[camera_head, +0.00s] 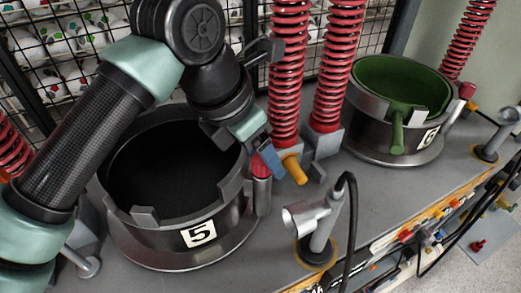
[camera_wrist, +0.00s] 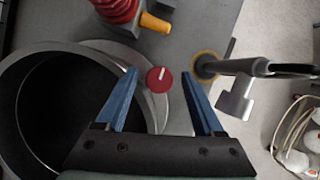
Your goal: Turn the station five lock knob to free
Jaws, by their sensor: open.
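The station five pot (camera_head: 176,228) is a dark open metal cylinder labelled 5; its rim also shows at the left of the wrist view (camera_wrist: 30,70). The lock knob (camera_wrist: 159,79) is a round red disc with a white pointer line, beside the pot. In the head view a red knob post (camera_head: 261,168) stands at the pot's right side, partly behind my gripper. My gripper (camera_head: 268,158) is above the knob. In the wrist view its blue fingers (camera_wrist: 166,90) are open, with the knob between them and nearer the left finger. I cannot tell whether they touch it.
A grey metal nozzle on a post (camera_head: 318,235) with a black cable stands right of the pot. Red springs (camera_head: 287,75) and an orange peg (camera_head: 294,168) are close behind. Station 6, with a green bowl (camera_head: 398,85), is at the right. A wire mesh (camera_head: 60,50) holds balls behind.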

